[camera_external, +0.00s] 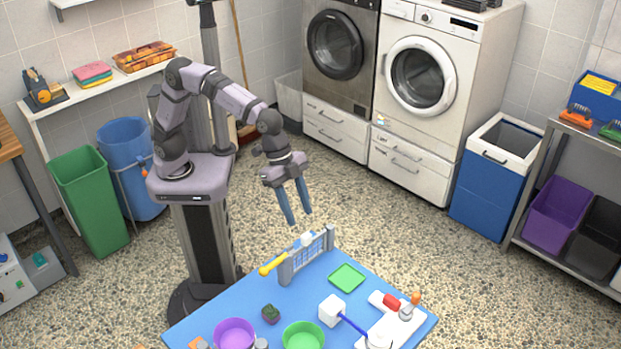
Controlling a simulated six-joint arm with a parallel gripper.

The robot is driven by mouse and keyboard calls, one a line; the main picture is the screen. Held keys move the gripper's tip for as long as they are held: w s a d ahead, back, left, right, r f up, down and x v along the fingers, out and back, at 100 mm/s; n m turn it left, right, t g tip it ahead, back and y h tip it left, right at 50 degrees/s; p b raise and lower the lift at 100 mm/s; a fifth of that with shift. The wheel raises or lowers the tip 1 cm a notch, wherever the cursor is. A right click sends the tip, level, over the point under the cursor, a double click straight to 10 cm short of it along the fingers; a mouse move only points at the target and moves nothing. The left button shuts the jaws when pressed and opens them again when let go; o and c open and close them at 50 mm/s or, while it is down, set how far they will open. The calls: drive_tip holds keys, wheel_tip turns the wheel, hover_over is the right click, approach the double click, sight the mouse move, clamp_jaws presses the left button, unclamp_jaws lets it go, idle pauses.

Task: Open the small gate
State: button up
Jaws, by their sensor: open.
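The small gate (307,256) stands upright near the back edge of the blue table. It has a grey frame with two posts and a barred panel between them, and the panel appears to stand in line with the posts. A yellow handle-like piece (272,264) sticks out at its left, and a white piece (307,239) sits at its top. My gripper (297,221) hangs above and slightly left of the gate, fingers pointing down, open and empty. It looks apart from the gate. Whether the gate has a latch cannot be made out.
On the blue table (255,302) are a green square tray (347,278), a purple bowl (234,333), a green bowl (303,337), a small plant (270,313), a white block with a blue handle (332,310) and a white board (375,328) with a red item.

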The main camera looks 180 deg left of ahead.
sight(305, 234)
drive_tip(key=shift+p+x, duration=0.45)
drive_tip(key=shift+x, duration=3.2)
clamp_jaws()
